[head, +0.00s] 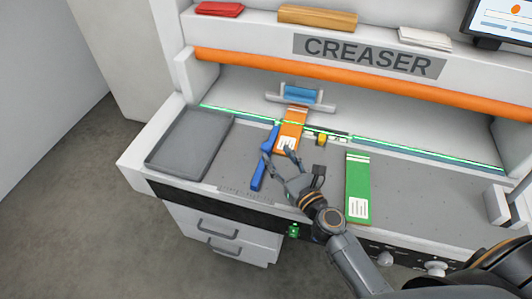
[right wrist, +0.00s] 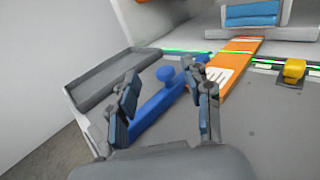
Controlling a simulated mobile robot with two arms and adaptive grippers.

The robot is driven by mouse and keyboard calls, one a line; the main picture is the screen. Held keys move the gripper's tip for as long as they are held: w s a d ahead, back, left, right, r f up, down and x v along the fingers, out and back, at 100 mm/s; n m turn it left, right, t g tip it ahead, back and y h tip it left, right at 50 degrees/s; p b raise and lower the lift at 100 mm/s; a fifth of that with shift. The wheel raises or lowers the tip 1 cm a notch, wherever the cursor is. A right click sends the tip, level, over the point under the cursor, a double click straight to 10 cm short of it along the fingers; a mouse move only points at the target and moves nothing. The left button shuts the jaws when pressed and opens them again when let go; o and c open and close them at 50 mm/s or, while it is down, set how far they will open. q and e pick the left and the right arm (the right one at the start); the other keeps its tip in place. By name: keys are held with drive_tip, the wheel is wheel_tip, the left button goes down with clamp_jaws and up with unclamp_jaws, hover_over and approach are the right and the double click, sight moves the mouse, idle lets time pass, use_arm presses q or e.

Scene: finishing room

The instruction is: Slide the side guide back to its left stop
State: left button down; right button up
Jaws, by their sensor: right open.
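The side guide is a blue bar (head: 258,176) with a round knob (right wrist: 166,74). It lies on the grey creaser bed, between the grey tray on the left and an orange card (head: 291,132) on the right. My right gripper (head: 277,154) is open just above the guide. In the right wrist view its fingers (right wrist: 164,76) stand on either side of the knob. I cannot tell whether either finger touches the knob. The left stop cannot be made out. My left gripper is not in view.
A shallow grey tray (head: 160,158) sits at the bed's left end. A green card (head: 357,180) lies right of my gripper. Behind are a small yellow part (head: 321,139), a blue block (head: 299,92) on a grey holder, and a green light line. The bed between guide and tray looks clear.

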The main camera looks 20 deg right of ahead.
sight(268, 150)
wheel_tip(268, 150, down, 3)
drive_tip(key=shift+r+b, duration=0.1)
drive_tip(key=shift+b, duration=0.5)
drive_tip(key=shift+w, duration=0.3)
drive_tip(key=w, duration=0.2)
drive_tip(key=w+a, duration=0.1)
drive_tip(key=w, duration=0.1)
drive_tip(key=w+p, duration=0.1)
drive_tip(key=w, duration=0.1)
drive_tip(key=shift+w+a, duration=0.25)
drive_tip(key=shift+w, duration=0.15)
clamp_jaws()
